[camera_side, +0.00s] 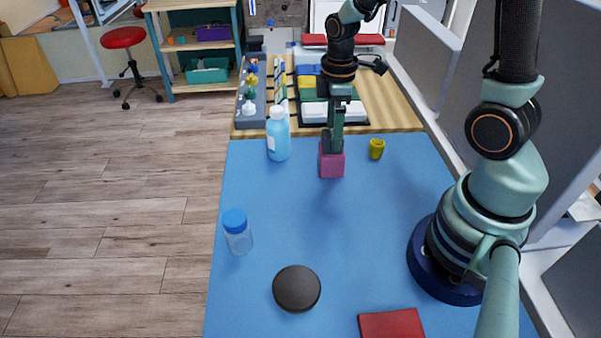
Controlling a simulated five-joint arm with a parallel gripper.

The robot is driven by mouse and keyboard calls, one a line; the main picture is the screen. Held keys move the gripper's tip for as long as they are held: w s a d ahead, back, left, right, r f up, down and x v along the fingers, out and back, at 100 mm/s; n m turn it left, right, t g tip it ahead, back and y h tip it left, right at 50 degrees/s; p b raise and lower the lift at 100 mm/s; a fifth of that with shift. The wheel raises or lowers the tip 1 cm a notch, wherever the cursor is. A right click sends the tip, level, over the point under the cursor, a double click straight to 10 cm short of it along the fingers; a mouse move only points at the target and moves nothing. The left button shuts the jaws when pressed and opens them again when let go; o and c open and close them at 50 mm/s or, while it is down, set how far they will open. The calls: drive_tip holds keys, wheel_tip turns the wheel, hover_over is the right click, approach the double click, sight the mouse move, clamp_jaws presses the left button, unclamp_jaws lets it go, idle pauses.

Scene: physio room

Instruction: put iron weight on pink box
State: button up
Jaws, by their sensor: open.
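The iron weight appears to be the dark, flat round disc (297,289) lying on the blue mat (260,197) at the front. The pink box (331,164) is a small magenta cube standing farther back on the mat. My gripper (332,146) is open and points down at the top of the pink box, well away from the disc. Its fingertips overlap the box's upper part in this view. I cannot tell whether they touch it or what lies between them.
A blue bottle (278,137) stands left of the pink box, and a small yellow cup (376,148) stands to its right. A clear jar with a blue lid (237,233) is at the left edge. A red flat block (391,324) lies front right. The mat's middle is clear.

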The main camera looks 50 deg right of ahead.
drive_tip(key=s+a+r+m+t, duration=0.2)
drive_tip(key=r+m, duration=0.2)
drive_tip(key=r, duration=0.4)
drive_tip(key=s+a+r+m+t, duration=0.2)
drive_tip(key=r+m, duration=0.3)
drive_tip(key=r, duration=0.3)
drive_tip(key=shift+s+a+t, duration=0.2)
drive_tip(key=shift+a+t, duration=0.45)
drive_tip(key=shift+t, duration=0.15)
